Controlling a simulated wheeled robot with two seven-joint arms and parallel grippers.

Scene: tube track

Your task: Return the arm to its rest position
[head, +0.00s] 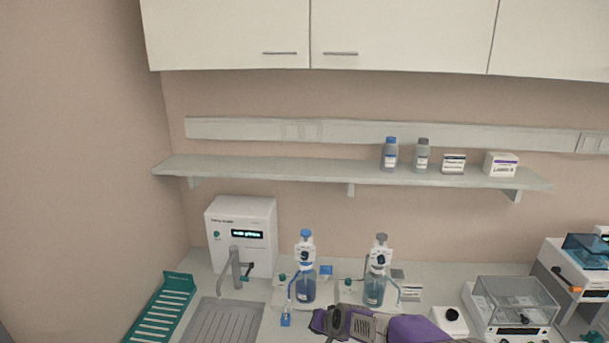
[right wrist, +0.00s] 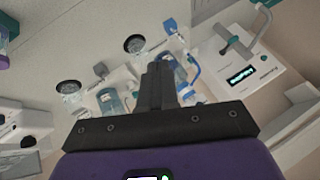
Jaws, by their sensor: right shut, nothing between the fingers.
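My right gripper (right wrist: 157,75) is shut and empty in the right wrist view, its dark fingers pressed together. Beyond the fingers are the bench bottles and the white water unit. In the head view my purple and grey right arm (head: 415,328) shows at the bottom edge, in front of the two dispenser bottles. I cannot make out the fingertips there. My left gripper is in neither view.
A blue-topped dispenser bottle (head: 305,285) and a grey-topped one (head: 375,287) stand on the bench. A white water unit (head: 241,232), green rack (head: 165,308) and drain tray (head: 222,322) are left. A clear-covered balance (head: 513,303) is right. A shelf (head: 300,171) runs above.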

